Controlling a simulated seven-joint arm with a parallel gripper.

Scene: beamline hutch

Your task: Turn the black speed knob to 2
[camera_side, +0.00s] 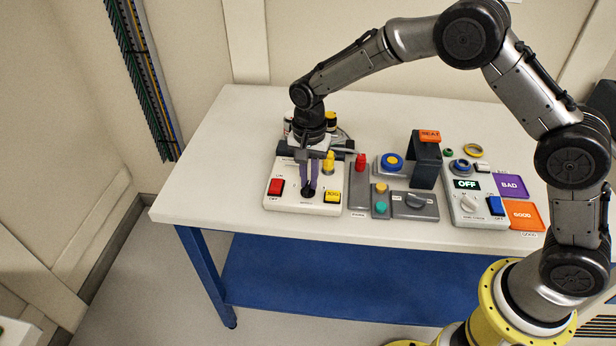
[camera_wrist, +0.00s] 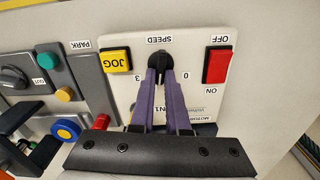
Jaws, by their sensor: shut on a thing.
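The black speed knob (camera_wrist: 160,58) sits on a white control panel (camera_wrist: 128,95), below the printed word SPEED as labelled upside down in the wrist view. A 3 is printed on its left and a 0 on its right there. My gripper (camera_wrist: 160,76) has its two purple fingers closed together on the knob. In the side view my gripper (camera_side: 309,187) points down at the knob (camera_side: 308,194) near the panel's front edge.
On the same panel are a red ON/OFF rocker (camera_side: 276,187) and a yellow JOG button (camera_side: 332,196), close beside the fingers. A grey PARK panel with a red-knobbed lever (camera_side: 361,161) stands to the right. Farther right are a black stand (camera_side: 426,160) and another white panel (camera_side: 480,216).

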